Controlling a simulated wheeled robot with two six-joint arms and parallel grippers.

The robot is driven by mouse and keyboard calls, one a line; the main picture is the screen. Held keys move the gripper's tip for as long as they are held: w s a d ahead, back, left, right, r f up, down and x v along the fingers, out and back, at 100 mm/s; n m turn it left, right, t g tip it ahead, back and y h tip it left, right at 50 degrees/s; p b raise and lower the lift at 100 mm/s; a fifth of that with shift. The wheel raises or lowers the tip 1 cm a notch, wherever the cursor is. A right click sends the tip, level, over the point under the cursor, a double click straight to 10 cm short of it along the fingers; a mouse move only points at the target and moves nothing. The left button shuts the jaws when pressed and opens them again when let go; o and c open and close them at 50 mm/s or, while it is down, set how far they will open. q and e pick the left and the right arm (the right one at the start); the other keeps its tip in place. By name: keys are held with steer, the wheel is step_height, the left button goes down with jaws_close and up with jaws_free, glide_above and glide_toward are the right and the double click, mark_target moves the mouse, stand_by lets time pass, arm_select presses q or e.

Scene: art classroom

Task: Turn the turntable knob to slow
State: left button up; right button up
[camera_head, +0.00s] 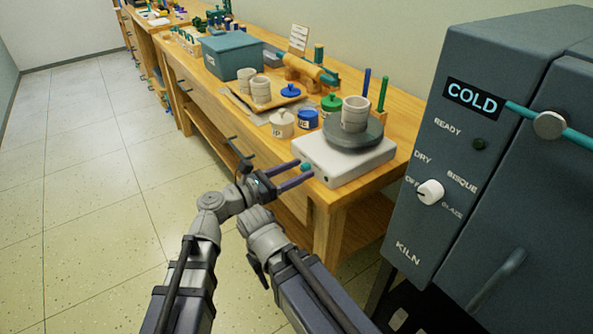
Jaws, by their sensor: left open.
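The turntable (330,160) has a white box base at the near end of the wooden bench, with a dark grey disc (368,140) on top. A ribbed pale pot (355,114) stands upright on the disc. A small teal knob (306,167) sits on the base's front face. My left gripper (304,171) is open, its two purple-grey fingers pointing at that face with the knob between or just beyond their tips. I cannot tell whether they touch it. The knob's pointer and any labels are too small to read. My right arm shows at bottom centre; its gripper fingers do not show.
A grey kiln (420,225) with a COLD sign and white dial (431,192) stands close on the right. Lidded jars (282,123), pale cups (261,90) and a blue-grey bin (232,54) crowd the wooden bench (400,90). The floor at left is clear.

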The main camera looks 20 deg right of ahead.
arm_select(q)
jaws_close()
stand_by(0.3)
